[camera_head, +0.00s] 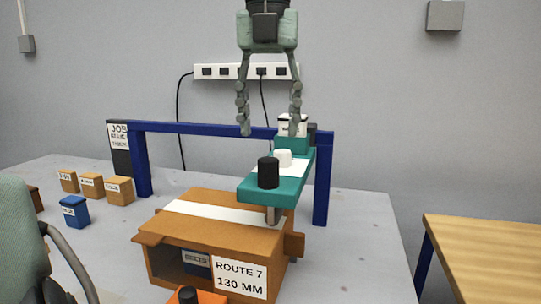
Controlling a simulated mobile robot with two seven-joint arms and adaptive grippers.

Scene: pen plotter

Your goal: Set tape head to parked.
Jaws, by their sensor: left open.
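The teal tape head (253,188) sits at the right part of a blue gantry, reaching over the carton. It carries a black knob (268,173), a white knob (283,158) and a white label strip. A small white labelled block (292,125) stands at its back end. My left gripper (270,131) hangs from the top, fingers pointing down and apart, above the head's rear half in the picture. Nothing shows between its fingers; whether it touches the head cannot be told. My right gripper is not in view.
The blue gantry (215,128) spans the grey table. Below the head stands an orange-brown carton (165,228) labelled ROUTE 7, 130 MM, with a white strip on top. Small labelled boxes (119,190) and a blue box (74,211) stand left. A wooden table (490,255) is at right.

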